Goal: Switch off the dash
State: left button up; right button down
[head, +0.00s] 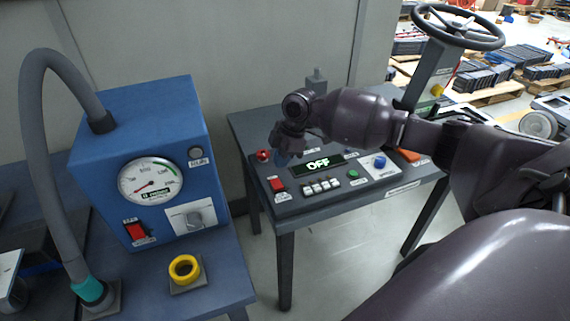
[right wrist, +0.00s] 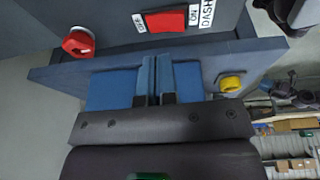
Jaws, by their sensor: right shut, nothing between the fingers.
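My right gripper (head: 283,158) is over the left part of the console, behind the rocker in the head view. Its blue fingers (right wrist: 155,75) are shut and empty, apart from the rocker in the wrist view. My left gripper is not in view.
A red round button (head: 263,156) is close to my right gripper. The console also carries white keys (head: 321,186), a green button (head: 353,174) and a blue knob (head: 380,161). A blue gauge unit (head: 156,180) stands at left; a steering wheel (head: 457,27) is behind right.

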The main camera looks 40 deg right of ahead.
jog(key=w+v, duration=0.1)
jog(key=v, duration=0.7)
jog(key=shift+w, duration=0.35)
jog(key=shift+d+r, duration=0.15)
jog(key=shift+m, duration=0.4)
jog(key=s+a+f, duration=0.2)
jog(key=f, duration=0.1)
jog(key=s+a+f, duration=0.2)
jog(key=s+f, duration=0.1)
jog(key=f, duration=0.1)
jog(key=s+a+f, duration=0.2)
jog(key=f, duration=0.1)
jog(key=shift+s+a+f, duration=0.2)
jog(key=shift+a+f, duration=0.05)
jog(key=shift+a, duration=0.15)
jog(key=s+a+f+m+t+h, duration=0.1)
jog(key=s+a+f+m, duration=0.3)
jog(key=s, duration=0.6)
jog(key=s+a+f+m+t, duration=0.1)
jog(key=s+a+f+m, duration=0.25)
jog(key=s, duration=0.55)
jog(key=s+d+r+m+h, duration=0.35)
jog(key=s+m, duration=0.35)
jog(key=s, duration=0.3)
jog(key=w+f+n+t+y, duration=0.1)
jog(key=w+f+t, duration=0.6)
jog(key=f, duration=0.3)
jog(key=shift+w+f+t, duration=0.2)
jog(key=shift+f+t, duration=0.1)
jog(key=shift+t, duration=0.2)
